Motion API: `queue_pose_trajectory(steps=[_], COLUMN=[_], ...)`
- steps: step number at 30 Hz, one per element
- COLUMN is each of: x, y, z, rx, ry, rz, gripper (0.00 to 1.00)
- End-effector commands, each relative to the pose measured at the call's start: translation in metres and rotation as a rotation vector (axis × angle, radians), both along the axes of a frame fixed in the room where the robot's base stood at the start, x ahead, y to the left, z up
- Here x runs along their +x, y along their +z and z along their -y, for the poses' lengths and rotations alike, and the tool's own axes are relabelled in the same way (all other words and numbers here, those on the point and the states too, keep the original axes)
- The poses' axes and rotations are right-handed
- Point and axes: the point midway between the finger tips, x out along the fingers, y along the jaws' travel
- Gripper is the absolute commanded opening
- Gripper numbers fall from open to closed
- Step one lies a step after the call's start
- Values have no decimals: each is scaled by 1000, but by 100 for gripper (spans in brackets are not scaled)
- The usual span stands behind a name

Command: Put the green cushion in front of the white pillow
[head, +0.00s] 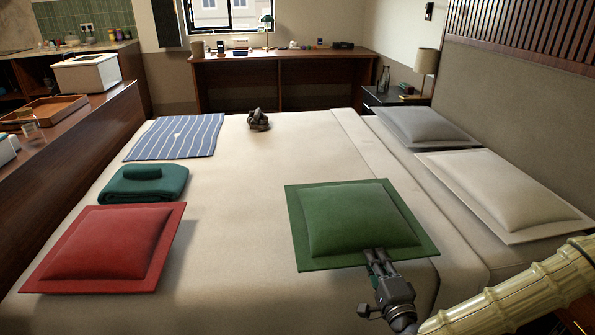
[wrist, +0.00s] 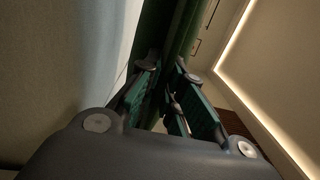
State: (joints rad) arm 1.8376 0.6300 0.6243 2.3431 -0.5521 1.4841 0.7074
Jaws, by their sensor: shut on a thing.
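The green cushion (head: 360,222) is square with a flat border and shows over the right half of the bed in the head view. My gripper (head: 376,262) is shut on its near edge. In the wrist view the cushion's green edge (wrist: 183,35) runs between the fingers of my gripper (wrist: 172,85). I cannot tell for sure whether the cushion touches the bed. The white pillow (head: 505,188) lies at the headboard, to the right of the cushion and apart from it.
A grey pillow (head: 425,127) lies beyond the white one. On the bed (head: 250,185) are a red cushion (head: 108,245), a folded teal blanket (head: 145,186), a striped cloth (head: 177,136) and a small dark object (head: 259,120). The bed's middle is clear.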

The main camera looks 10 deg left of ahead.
Motion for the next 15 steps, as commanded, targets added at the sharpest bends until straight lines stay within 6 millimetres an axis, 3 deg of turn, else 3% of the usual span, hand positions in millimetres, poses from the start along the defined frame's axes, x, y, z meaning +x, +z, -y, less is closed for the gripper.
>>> queue_pose_trajectory(steps=[8, 15], x=[8, 50], y=[-1, -6], z=[2, 19], rx=[-1, -1], ry=[1, -1], rz=[3, 5], gripper=[0, 0])
